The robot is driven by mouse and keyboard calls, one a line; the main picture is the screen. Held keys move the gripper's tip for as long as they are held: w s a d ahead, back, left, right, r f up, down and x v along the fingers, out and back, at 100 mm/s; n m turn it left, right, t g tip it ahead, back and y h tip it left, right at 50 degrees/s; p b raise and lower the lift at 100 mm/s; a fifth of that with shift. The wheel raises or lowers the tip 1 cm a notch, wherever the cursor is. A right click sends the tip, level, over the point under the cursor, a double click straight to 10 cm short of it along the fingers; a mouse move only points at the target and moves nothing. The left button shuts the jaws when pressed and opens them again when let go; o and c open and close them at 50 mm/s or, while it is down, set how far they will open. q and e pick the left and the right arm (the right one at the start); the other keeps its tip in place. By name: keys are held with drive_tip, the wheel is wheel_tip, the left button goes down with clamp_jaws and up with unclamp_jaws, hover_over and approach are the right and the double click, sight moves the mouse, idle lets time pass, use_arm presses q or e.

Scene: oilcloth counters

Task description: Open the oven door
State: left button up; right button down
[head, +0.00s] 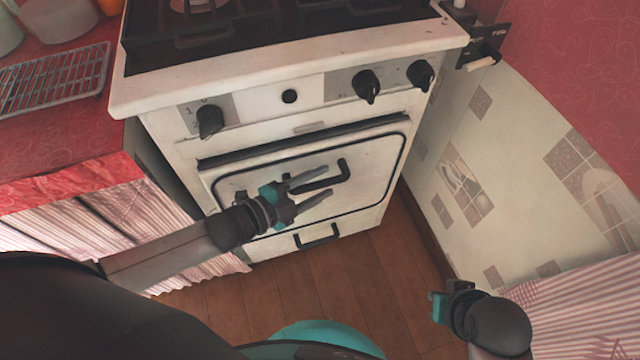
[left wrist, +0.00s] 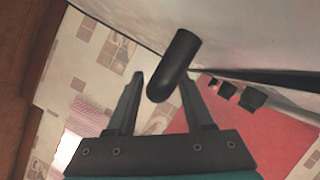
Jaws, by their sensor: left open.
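The oven door (head: 262,188) is the white front panel with a dark outline on the stove, and it looks closed. Its black bar handle (head: 343,172) stands out from the panel. My left gripper (head: 326,183) is in front of the door at the handle, open. In the left wrist view, the handle (left wrist: 175,66) shows as a dark rounded bar between the spread fingers of the left gripper (left wrist: 162,75); contact cannot be told. My right gripper (head: 438,305) is low at the right, away from the stove; its fingers are not clear.
The stove top (head: 290,70) has black grates, with several knobs (head: 366,86) on its front. A lower drawer handle (head: 316,236) is below the door. A wire rack (head: 55,80) lies on the red counter at left. The tiled wall (head: 530,150) is close on the right. Wooden floor (head: 340,275) is clear.

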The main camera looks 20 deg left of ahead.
use_arm(q)
drive_tip(key=shift+w+d, duration=0.1)
drive_tip(key=shift+c, duration=0.3)
clamp_jaws()
drive_tip(key=shift+f, duration=0.1)
idle(1.1)
